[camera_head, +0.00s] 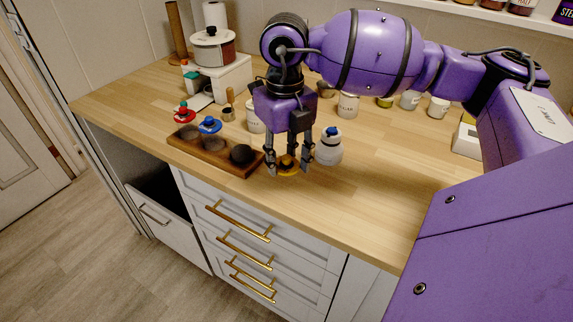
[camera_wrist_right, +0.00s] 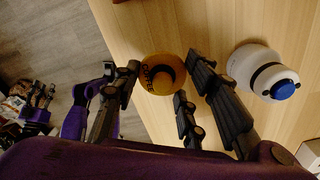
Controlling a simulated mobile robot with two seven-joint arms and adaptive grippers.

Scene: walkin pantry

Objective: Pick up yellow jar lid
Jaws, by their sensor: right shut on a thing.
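The yellow jar lid (camera_head: 287,170) is round with a dark knob at its middle. It sits between the fingertips of my right gripper (camera_head: 286,168), just above or on the wooden counter; I cannot tell if it is lifted. In the right wrist view the lid (camera_wrist_right: 160,74) shows between the dark fingers of the gripper (camera_wrist_right: 168,75), which are shut on it. My left gripper does not show in the head view.
A white jar with a blue top (camera_head: 328,148) stands close to the right of the gripper. A wooden tray (camera_head: 222,162) lies to the left, with red and blue lids near it. Several jars stand behind. The counter (camera_head: 370,205) is clear at front right.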

